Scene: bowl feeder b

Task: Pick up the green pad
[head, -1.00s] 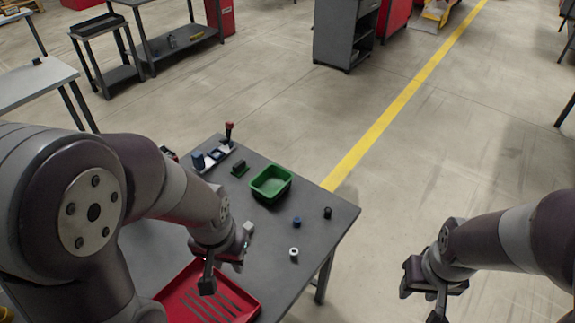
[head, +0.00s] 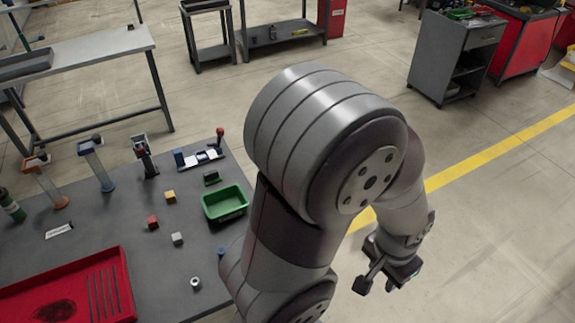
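A small dark block with a green base (head: 212,178) stands on the grey table, just behind the green bin (head: 225,204). I cannot tell whether its green part is the green pad; no other flat green piece shows. My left gripper (head: 377,286) is to the right of the table, over the floor, well away from that piece. Its two fingers look apart, with nothing seen between them. My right gripper is out of view.
The table (head: 130,215) also holds a red tray (head: 118,262), a yellow cube (head: 169,196), a red cube (head: 152,222), a grey cube (head: 177,238), a metal nut (head: 195,283) and several upright posts. A grey cabinet (head: 440,60) stands at the back right. Floor around the gripper is clear.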

